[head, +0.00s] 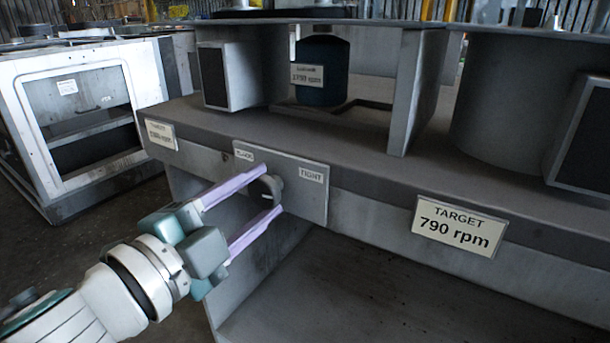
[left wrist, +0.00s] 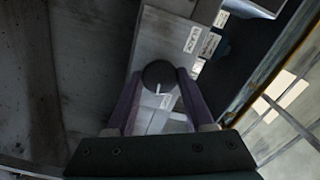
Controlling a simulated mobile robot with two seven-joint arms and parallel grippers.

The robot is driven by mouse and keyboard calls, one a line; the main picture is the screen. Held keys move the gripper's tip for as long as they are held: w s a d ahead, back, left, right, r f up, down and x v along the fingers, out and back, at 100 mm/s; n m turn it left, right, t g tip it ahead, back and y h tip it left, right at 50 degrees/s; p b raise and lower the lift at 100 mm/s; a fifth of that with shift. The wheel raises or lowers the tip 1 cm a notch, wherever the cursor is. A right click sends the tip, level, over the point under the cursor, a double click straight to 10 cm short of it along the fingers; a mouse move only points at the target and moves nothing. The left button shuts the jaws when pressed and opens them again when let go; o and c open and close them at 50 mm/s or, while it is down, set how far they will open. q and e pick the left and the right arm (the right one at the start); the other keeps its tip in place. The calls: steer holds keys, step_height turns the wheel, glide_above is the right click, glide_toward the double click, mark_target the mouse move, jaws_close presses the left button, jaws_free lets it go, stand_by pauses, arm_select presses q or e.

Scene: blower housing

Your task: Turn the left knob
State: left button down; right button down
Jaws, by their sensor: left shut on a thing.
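The left knob (head: 265,190) is a dark round knob on a grey plate (head: 311,205) on the front of the housing. The plate carries a label at its upper left and a "TIGHT" label at its right. My left gripper (head: 272,192) has its two purple fingers on either side of the knob and is shut on it. In the left wrist view the knob (left wrist: 159,75) sits between the fingertips of my left gripper (left wrist: 158,85), and a white mark line shows on its face. My right gripper is in neither view.
A "TARGET 790 rpm" sign (head: 459,226) is on the front edge to the right, and another target sign (head: 161,134) is at the left. A dark blue cylinder (head: 322,88) stands behind. A white-framed cabinet (head: 88,103) stands at the left. Open floor shows at the lower left.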

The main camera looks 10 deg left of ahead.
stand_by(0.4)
arm_select(q)
steer(key=shift+c, duration=1.4)
jaws_free()
steer(key=p+v, duration=0.1)
steer(key=v, duration=0.9)
steer(key=shift+r, duration=0.1)
